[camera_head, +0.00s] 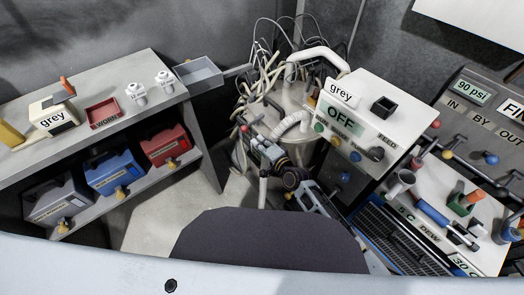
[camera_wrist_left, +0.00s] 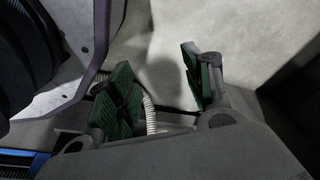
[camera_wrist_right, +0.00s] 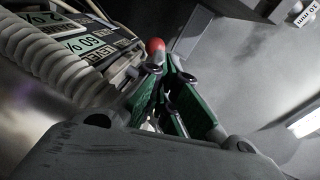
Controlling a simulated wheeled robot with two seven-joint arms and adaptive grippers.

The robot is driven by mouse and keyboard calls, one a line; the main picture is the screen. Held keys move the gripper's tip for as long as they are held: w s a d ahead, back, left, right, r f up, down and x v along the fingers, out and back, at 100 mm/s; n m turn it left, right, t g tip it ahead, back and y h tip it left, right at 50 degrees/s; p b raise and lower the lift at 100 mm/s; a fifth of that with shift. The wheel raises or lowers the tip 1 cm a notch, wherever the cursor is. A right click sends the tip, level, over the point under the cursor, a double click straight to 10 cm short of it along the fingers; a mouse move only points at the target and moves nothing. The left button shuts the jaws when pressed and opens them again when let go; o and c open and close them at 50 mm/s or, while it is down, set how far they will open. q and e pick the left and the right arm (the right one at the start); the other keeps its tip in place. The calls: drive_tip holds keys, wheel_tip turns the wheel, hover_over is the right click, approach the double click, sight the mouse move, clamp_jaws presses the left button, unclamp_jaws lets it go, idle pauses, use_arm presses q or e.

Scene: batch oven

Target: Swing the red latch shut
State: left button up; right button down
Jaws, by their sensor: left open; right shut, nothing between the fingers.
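A red ball knob (camera_wrist_right: 155,46), which looks like the end of the red latch, shows just beyond my right fingertips in the right wrist view. The rest of the latch is hidden behind the fingers. In the head view a small red spot (camera_head: 243,128) shows at the tip of my right gripper (camera_head: 250,138), near the round grey drum. My right gripper (camera_wrist_right: 168,78) is shut and empty, with its fingertips close to the knob; I cannot tell if they touch. My left gripper (camera_wrist_left: 160,85) is open and empty above a pale floor, and out of the head view.
A shelf bench (camera_head: 150,90) with bins is at left. A crowded panel (camera_head: 485,120) is at right. Bare floor (camera_head: 150,220) lies between.

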use_arm(q)
drive_tip(key=s+a+f, duration=0.1)
drive_tip(key=s+a+f+p, duration=0.1)
drive_tip(key=f, duration=0.1)
drive_tip(key=shift+s+f, duration=0.1)
drive_tip(key=shift+s, duration=0.1)
use_arm(e)
drive_tip(key=s, duration=0.1)
drive_tip(key=s+d, duration=0.1)
drive_tip(key=s, duration=0.1)
drive_tip(key=s+r, duration=0.1)
drive_tip(key=s, duration=0.1)
drive_tip(key=shift+s+d, duration=0.15)
drive_tip(key=shift+d, duration=0.05)
use_arm(q)
drive_tip(key=shift+w, duration=0.1)
